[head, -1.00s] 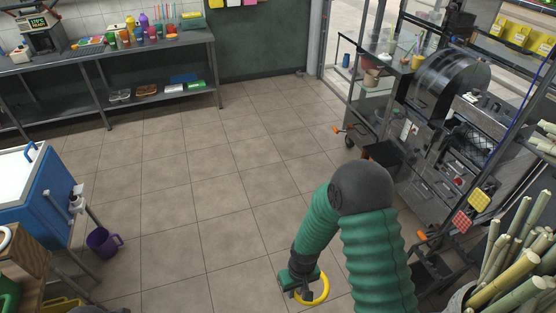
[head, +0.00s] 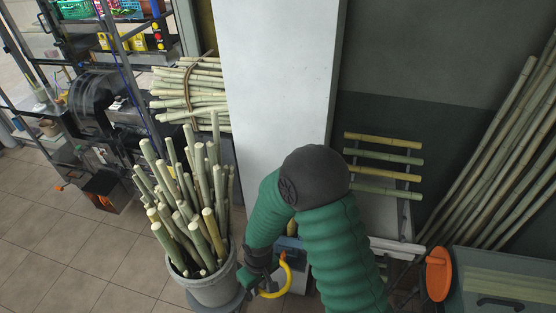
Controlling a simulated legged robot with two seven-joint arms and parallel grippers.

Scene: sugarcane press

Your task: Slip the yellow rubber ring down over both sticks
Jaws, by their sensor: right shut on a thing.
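My right gripper (head: 262,286), on the green-sleeved arm, is shut on the yellow rubber ring (head: 289,276). The ring hangs out to the right of the jaws, clear of any stick. Just left of the gripper, a grey bucket (head: 214,292) holds several upright cane sticks (head: 197,190), leaning at various angles. I cannot tell which two sticks the task means. My left gripper is out of the picture.
A tied cane bundle (head: 190,92) lies behind the bucket. Canes rest on a wall rack (head: 384,157), and long poles (head: 500,150) lean at the right. An orange disc (head: 438,273) stands by a grey bin (head: 500,290). Floor (head: 80,250) is clear at left.

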